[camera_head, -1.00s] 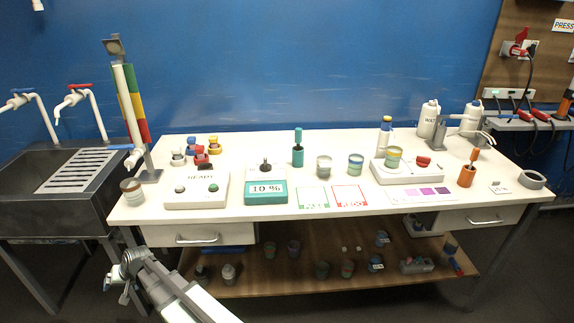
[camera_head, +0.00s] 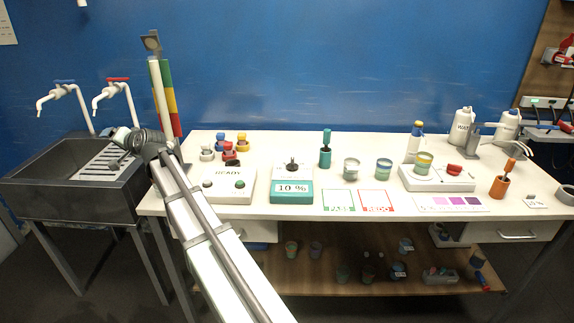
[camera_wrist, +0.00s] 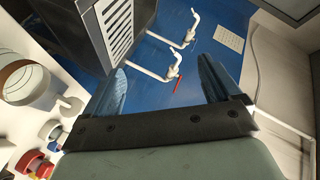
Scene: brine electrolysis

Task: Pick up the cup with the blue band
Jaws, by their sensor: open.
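A cup with a blue band (camera_head: 383,169) stands upright near the middle of the bench, with greenish and yellowish bands too. A similar pale cup (camera_head: 351,169) with a grey-green band stands just left of it. A third banded cup (camera_head: 424,162) stands on the white device at the right. Band colours are small and hard to tell apart. My gripper (camera_wrist: 160,84) is open and empty, over the bench's left end by the sink, far from these cups. A cup with a brown band (camera_wrist: 24,80) shows at the left of the wrist view; my arm hides it in the head view.
Several coloured-cap bottles (camera_head: 229,153), a READY box (camera_head: 225,186) and a 10 % meter (camera_head: 292,188) stand left of the cups. The sink (camera_head: 90,175) has two taps. PASS (camera_head: 338,203) and REDO (camera_head: 377,203) cards lie in front of the cups.

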